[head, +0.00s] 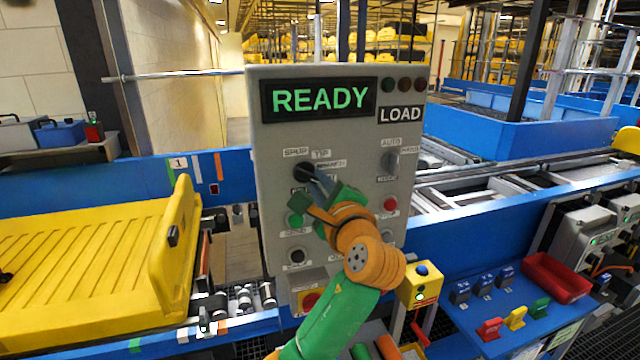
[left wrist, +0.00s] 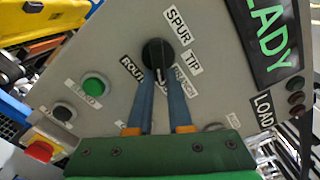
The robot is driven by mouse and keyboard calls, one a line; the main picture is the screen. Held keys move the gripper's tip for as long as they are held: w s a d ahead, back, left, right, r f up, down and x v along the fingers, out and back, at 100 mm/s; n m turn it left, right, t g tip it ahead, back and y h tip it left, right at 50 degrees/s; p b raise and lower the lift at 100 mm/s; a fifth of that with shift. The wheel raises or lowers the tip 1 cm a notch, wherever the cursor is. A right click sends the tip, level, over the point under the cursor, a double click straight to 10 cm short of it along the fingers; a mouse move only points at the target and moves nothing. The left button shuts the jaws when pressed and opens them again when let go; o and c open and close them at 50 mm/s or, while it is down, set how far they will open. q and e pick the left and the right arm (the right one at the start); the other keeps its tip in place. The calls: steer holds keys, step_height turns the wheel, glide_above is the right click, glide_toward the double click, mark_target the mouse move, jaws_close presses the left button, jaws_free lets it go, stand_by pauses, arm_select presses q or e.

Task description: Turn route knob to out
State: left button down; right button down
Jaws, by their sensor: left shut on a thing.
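The route knob (head: 303,171) is a round black knob on the grey control panel (head: 275,140), below the green READY display (head: 320,98). It also shows in the left wrist view (left wrist: 158,50), with labels SPUR, TIP and a partly covered ROUTE around it. My left gripper (head: 312,179) reaches it from the lower right. In the left wrist view its two blue-grey fingers (left wrist: 160,80) are shut on the knob's lower part. The fingers hide part of the knob and some labels, and I cannot tell which way its pointer faces. My right gripper is not in view.
A second selector (head: 392,161) labelled AUTO sits at the panel's right. A green button (head: 295,220), a red stop button (head: 390,203) and a red emergency button (head: 311,301) are near my arm. A yellow tray (head: 90,250) lies on the conveyor at left.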

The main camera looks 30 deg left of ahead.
arm_select(q)
steer(key=shift+r, duration=0.15)
steer(key=c, duration=0.8)
jaws_free()
steer(key=shift+a, duration=0.1)
steer(key=shift+c, duration=0.2)
steer(key=b+v, duration=0.3)
steer(key=v, duration=0.4)
